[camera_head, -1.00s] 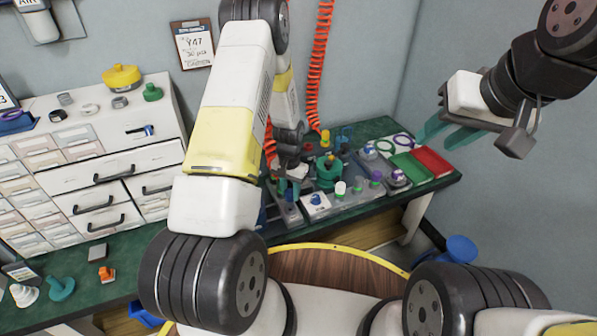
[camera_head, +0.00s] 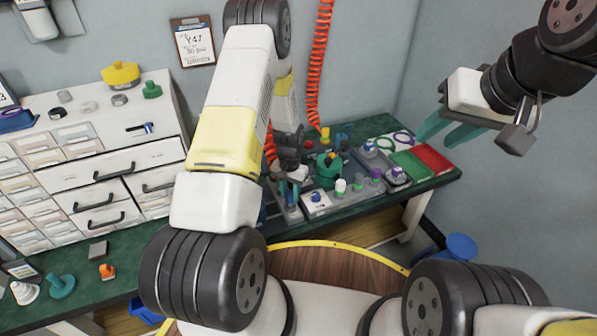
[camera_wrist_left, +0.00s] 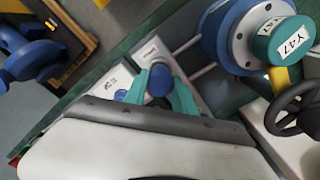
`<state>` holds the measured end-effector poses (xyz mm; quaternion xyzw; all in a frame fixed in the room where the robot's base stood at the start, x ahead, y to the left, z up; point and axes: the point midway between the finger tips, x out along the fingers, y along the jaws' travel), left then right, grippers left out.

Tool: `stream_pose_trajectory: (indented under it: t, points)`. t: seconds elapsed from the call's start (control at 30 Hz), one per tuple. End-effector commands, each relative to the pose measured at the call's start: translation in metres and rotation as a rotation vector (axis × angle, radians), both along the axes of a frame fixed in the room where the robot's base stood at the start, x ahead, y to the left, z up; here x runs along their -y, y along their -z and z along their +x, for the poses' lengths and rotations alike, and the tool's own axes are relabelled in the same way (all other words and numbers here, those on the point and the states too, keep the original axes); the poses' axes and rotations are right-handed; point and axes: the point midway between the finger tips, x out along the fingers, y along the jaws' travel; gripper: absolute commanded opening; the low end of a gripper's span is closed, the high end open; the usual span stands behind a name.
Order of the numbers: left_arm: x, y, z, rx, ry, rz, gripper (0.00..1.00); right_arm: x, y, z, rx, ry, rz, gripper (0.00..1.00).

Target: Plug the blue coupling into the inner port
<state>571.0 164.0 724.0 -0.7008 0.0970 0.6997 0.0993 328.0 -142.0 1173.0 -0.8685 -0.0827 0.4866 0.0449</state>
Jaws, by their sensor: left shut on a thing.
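My left gripper (camera_head: 290,188) is low over the work area at the back bench. In the left wrist view its two teal fingers (camera_wrist_left: 160,88) are shut on the blue coupling (camera_wrist_left: 159,80), a round blue piece seen from above. The coupling's lower end is hidden, so I cannot tell whether it sits in a port. A teal-capped blue flanged body (camera_wrist_left: 240,35) marked Y-47 stands beside it; it shows as a green fitting (camera_head: 327,168) in the head view. My right gripper (camera_head: 452,128) is raised at the right, its teal fingers apart and empty.
A white block with a blue knob (camera_head: 317,197) is close to the left gripper. Several capped pieces stand on the grey tray (camera_head: 345,205). Green (camera_head: 410,166) and red (camera_head: 434,159) mats lie at right. A black handwheel (camera_wrist_left: 290,108) is near the flanged body.

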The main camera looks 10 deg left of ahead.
Motion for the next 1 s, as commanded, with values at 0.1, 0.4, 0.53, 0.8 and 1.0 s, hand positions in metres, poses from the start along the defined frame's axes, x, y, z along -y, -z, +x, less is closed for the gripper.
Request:
stream_pose_trajectory:
  t: [0.1, 0.4, 0.53, 0.8, 1.0]
  points:
    - [0.000, 0.003, 0.000, 0.000, 0.000, 0.000, 0.00, 0.000, 0.000, 0.000, 0.000, 0.000, 0.000, 0.36]
    - [0.000, 0.007, 0.000, 0.001, 0.000, 0.000, 0.39, 0.000, 0.000, 0.000, 0.000, 0.000, 0.000, 0.36]
    - [0.000, 0.007, 0.000, 0.001, 0.000, 0.000, 0.57, 0.000, 0.000, 0.000, 0.000, 0.000, 0.000, 0.36]
    - [0.000, 0.006, 0.000, 0.000, 0.000, 0.000, 0.57, 0.000, 0.000, 0.000, 0.000, 0.000, 0.000, 0.36]
    - [0.000, -0.017, 0.001, 0.004, 0.000, 0.000, 0.57, 0.000, 0.000, 0.000, 0.000, 0.000, 0.000, 0.36]
